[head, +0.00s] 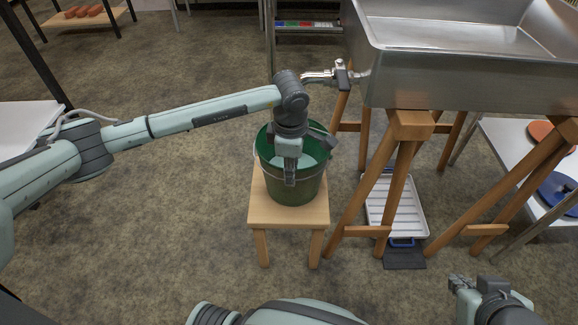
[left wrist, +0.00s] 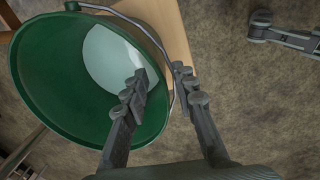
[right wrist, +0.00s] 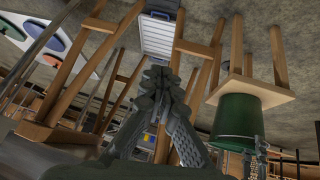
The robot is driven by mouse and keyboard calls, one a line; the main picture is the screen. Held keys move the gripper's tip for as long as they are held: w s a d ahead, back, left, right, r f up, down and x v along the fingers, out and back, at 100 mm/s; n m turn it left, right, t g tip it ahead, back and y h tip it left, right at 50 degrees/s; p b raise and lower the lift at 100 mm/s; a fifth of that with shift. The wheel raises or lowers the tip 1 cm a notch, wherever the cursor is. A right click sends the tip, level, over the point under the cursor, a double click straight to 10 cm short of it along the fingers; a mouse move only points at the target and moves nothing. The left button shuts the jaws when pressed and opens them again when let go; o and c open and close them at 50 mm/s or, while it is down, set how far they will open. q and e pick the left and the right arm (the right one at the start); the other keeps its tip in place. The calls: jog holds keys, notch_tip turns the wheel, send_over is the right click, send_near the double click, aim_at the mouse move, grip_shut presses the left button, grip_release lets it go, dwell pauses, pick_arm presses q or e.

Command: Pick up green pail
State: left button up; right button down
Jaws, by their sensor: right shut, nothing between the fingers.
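The green pail (head: 289,190) stands upright on a small wooden stool (head: 262,211), with whitish liquid showing inside. My left gripper (head: 290,172) points down over the pail's near rim. In the left wrist view the left gripper (left wrist: 158,82) is open, one finger inside the pail (left wrist: 62,100) and the other outside. The rim and the wire bail handle (left wrist: 160,45) pass between the fingers; I cannot tell whether they touch. My right gripper (head: 462,284) is shut and empty, low at the right, away from the pail. It also shows in the right wrist view (right wrist: 160,75).
A metal evaporator pan (head: 440,75) on wooden trestle legs stands right of the stool, its tap (head: 325,76) just above and behind the pail. A white ribbed tray (head: 397,205) lies below the pan. A side table (head: 505,150) stands further right. Floor left of the stool is clear.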

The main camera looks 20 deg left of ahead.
aim_at(289, 190)
pick_arm(q)
jog(key=f, duration=0.7)
jog(key=shift+w+a+f, duration=0.2)
jog(key=shift+a+f, duration=0.2)
grip_shut()
jog(key=shift+w+r, duration=0.15)
jog(key=shift+r, duration=0.05)
